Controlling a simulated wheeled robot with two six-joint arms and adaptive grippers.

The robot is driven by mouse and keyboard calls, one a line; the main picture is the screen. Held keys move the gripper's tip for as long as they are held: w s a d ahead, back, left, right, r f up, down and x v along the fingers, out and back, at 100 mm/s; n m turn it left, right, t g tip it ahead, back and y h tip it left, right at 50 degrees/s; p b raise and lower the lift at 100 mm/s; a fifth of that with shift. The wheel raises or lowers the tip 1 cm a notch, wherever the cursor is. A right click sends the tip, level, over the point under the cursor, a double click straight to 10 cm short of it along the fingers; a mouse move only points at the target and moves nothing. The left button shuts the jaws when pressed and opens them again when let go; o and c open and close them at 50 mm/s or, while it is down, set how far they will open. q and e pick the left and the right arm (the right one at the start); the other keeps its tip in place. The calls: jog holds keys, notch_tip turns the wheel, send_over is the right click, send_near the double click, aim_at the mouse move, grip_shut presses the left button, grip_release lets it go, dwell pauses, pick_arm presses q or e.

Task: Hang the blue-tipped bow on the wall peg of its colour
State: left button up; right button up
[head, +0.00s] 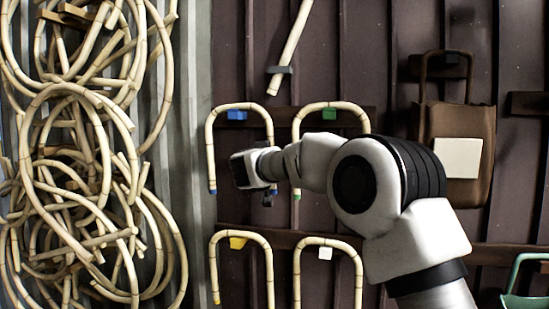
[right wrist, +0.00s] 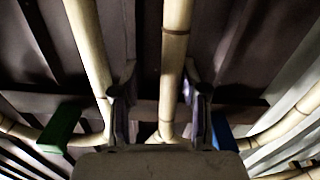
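The blue-tipped bow (head: 240,107) hangs upside-down-U shaped on the wall, its arch directly over the blue peg (head: 236,115). Blue shows at its lower left tip and at its lower right end beside my gripper. My right gripper (head: 250,170) is in front of the bow's right leg and hides part of it. In the right wrist view, the open fingers (right wrist: 160,115) stand either side of a rattan leg (right wrist: 175,60), with gaps visible. The blue peg (right wrist: 222,132) is at right there and the green peg (right wrist: 60,130) at left. My left gripper is out of view.
A green-peg bow (head: 328,106) hangs close to the right. Below hang bows at the yellow peg (head: 238,243) and white peg (head: 325,253). Rattan coils (head: 80,170) fill the left. A brown bag (head: 457,125) hangs at right, and a pole (head: 292,45) hangs above.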

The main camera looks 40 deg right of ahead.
jog(key=shift+a, duration=0.1)
jog(key=v, duration=1.2)
jog(key=shift+w, duration=0.1)
